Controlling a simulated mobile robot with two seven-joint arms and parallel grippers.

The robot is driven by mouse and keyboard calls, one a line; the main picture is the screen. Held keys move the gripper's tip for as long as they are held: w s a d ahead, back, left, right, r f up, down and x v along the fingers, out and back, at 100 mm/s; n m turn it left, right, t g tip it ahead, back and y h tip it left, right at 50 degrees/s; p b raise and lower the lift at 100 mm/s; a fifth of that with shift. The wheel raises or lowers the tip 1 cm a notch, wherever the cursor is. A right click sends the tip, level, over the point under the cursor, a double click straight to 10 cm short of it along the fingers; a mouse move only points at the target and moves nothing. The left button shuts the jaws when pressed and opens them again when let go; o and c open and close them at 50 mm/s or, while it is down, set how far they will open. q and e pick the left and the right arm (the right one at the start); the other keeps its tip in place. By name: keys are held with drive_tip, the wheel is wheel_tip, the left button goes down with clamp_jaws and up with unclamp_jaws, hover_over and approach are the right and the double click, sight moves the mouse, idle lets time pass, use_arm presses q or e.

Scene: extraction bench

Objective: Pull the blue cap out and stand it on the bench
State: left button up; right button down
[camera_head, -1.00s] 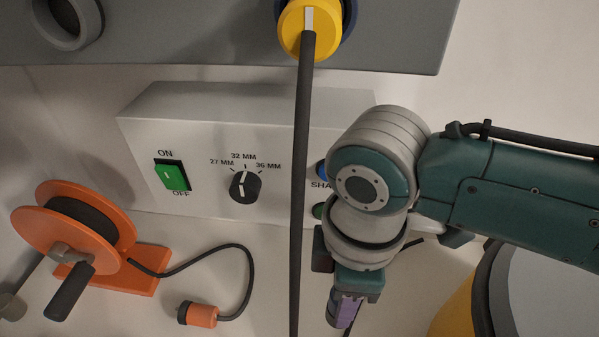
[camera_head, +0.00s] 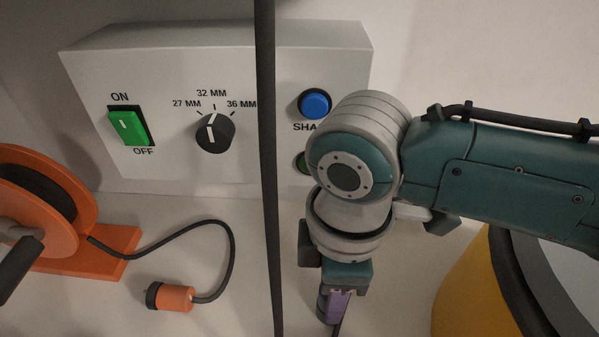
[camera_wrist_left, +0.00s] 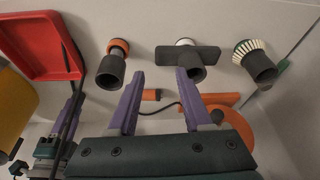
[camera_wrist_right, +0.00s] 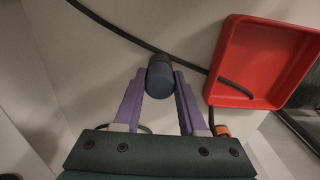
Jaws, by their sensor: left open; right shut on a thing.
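My right gripper (camera_wrist_right: 160,85) is shut on a dark blue cylindrical cap (camera_wrist_right: 160,77), which sits between its purple fingertips in the right wrist view. In the head view the right gripper (camera_head: 335,303) hangs down to the right of the dark hose, below the switch panel. Its fingers hide most of what it holds there. I cannot tell whether the cap touches the bench (camera_head: 215,310). My left gripper (camera_wrist_left: 160,80) is open and empty in the left wrist view, with bench tools beyond its fingertips. It is not in the head view.
A dark hose (camera_head: 267,170) runs vertically beside my right gripper. The switch panel (camera_head: 260,50) stands behind. An orange reel (camera_head: 75,205) with an orange plug (camera_head: 175,298) is at left, a yellow drum (camera_head: 465,300) at right. A red tray (camera_wrist_right: 235,70) and black nozzle (camera_wrist_left: 111,70) lie nearby.

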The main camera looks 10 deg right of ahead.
idle(0.3)
drive_tip(key=shift+f, duration=0.3)
drive_tip(key=shift+c, duration=1.9)
unclamp_jaws()
drive_tip(key=shift+r, duration=0.1)
drive_tip(key=shift+r, duration=0.3)
wheel_tip(320, 180, up, 9)
drive_tip(key=p, duration=0.3)
drive_tip(key=shift+f, duration=0.2)
drive_tip(key=shift+r, duration=0.3)
